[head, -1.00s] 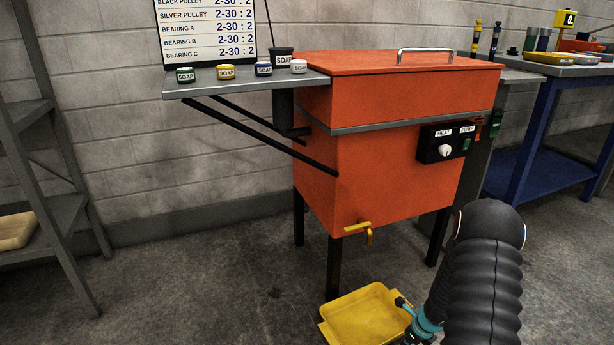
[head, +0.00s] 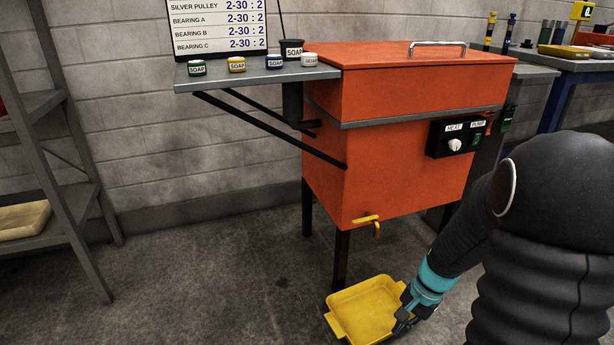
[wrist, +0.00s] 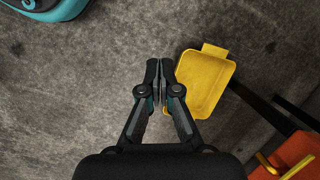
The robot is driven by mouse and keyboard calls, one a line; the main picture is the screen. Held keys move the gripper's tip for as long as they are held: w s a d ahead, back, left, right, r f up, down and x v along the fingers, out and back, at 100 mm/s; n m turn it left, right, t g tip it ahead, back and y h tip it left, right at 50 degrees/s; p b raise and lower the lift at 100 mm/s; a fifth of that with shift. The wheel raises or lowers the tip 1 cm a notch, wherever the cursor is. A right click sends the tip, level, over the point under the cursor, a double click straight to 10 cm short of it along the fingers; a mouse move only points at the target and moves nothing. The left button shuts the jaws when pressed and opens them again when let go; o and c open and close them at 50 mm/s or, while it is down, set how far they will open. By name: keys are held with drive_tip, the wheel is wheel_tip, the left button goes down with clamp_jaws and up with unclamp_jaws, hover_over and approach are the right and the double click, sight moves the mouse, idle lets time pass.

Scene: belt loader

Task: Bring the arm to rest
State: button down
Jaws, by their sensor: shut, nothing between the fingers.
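My gripper (head: 405,318) is at the lower right of the head view, at the end of my black arm with a teal band. In the wrist view my gripper (wrist: 160,68) points at the concrete floor with its fingers together and nothing between them. A yellow tray (head: 365,305) lies on the floor below the orange washer (head: 400,170). In the head view my gripper overlaps the tray's right side. In the wrist view the tray (wrist: 205,82) is just right of the fingers, and it looks empty. I cannot tell the height of the gripper above the floor.
The washer has a yellow tap (head: 368,221), a closed lid and dark legs. A side shelf (head: 225,82) holds several soap tins. A grey rack (head: 75,205) stands at the left. A bench (head: 570,75) is at the far right. The floor at left centre is clear.

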drive_tip(key=s+a+r+n+t+h+p, duration=0.1)
drive_tip(key=s+a+r+n+t, duration=0.1)
drive_tip(key=r, duration=0.7)
drive_tip(key=s+a+r+n+t+h+p, duration=0.1)
drive_tip(key=s+a+r+n+t, duration=0.1)
drive_tip(key=s+r+n, duration=0.2)
drive_tip(key=s+a+r+n+t+h+p, duration=0.1)
drive_tip(key=s+a+r+n+t, duration=0.1)
drive_tip(key=s+r, duration=0.6)
wheel_tip(320, 180, up, 6)
drive_tip(key=shift+r+n+p, duration=0.2)
drive_tip(key=shift+n+p, duration=0.1)
drive_tip(key=shift+n, duration=0.3)
drive_tip(key=shift+s, duration=0.15)
